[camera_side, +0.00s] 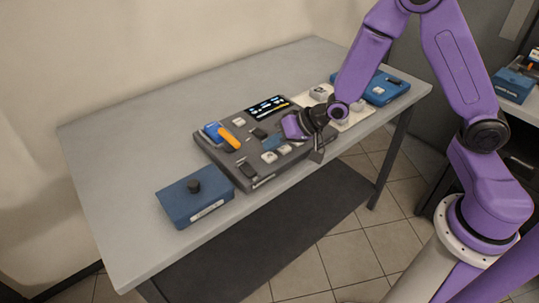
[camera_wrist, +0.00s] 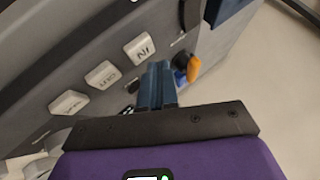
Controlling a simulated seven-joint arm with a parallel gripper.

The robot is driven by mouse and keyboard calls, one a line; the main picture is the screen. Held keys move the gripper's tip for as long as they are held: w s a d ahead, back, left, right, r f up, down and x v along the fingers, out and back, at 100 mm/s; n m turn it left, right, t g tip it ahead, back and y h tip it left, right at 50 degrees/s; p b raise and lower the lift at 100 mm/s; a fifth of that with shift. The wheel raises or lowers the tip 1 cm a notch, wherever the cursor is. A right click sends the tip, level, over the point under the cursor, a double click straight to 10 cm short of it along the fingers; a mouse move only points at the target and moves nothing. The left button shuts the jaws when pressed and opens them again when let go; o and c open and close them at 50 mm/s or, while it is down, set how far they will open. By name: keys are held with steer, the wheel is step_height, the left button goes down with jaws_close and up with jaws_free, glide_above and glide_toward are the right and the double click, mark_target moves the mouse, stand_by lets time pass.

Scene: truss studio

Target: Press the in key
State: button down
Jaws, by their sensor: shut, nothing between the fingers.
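The in key (camera_wrist: 139,48) is a pale, raised key lettered "IN" on a dark grey control panel, at the upper middle of the wrist view. In the side view it appears to be the left end of a row of pale keys on the panel (camera_side: 262,182). My gripper (camera_wrist: 157,84) has its blue-grey fingers shut together with nothing between them. The fingertips show just below and right of the in key in the wrist view, and appear apart from it. In the side view my gripper (camera_side: 271,142) is low over the panel, behind the key row.
Two more pale keys, the middle one (camera_wrist: 103,74) and another (camera_wrist: 68,103), continue the row. An orange lever (camera_side: 230,138), a lit display (camera_side: 267,107) and a black slider (camera_side: 248,170) are also on the panel. A blue box (camera_side: 194,199) with a black knob stands at left.

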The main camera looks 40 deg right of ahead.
mark_target(273, 156)
steer(key=shift+r, duration=2.5)
steer(key=s+d+r+n+g+h, duration=0.1)
steer(key=s+n, duration=0.3)
steer(key=s, duration=0.6)
steer(key=s+d+r+n+g+h, duration=0.2)
steer(key=s+d+r+n+g, duration=0.1)
steer(key=s, duration=0.7)
steer(key=s+d+r+n+g+h, duration=0.2)
steer(key=s+d+r+n+g, duration=0.1)
steer(key=s+n, duration=0.4)
steer(key=s, duration=0.3)
steer(key=shift+d, duration=0.25)
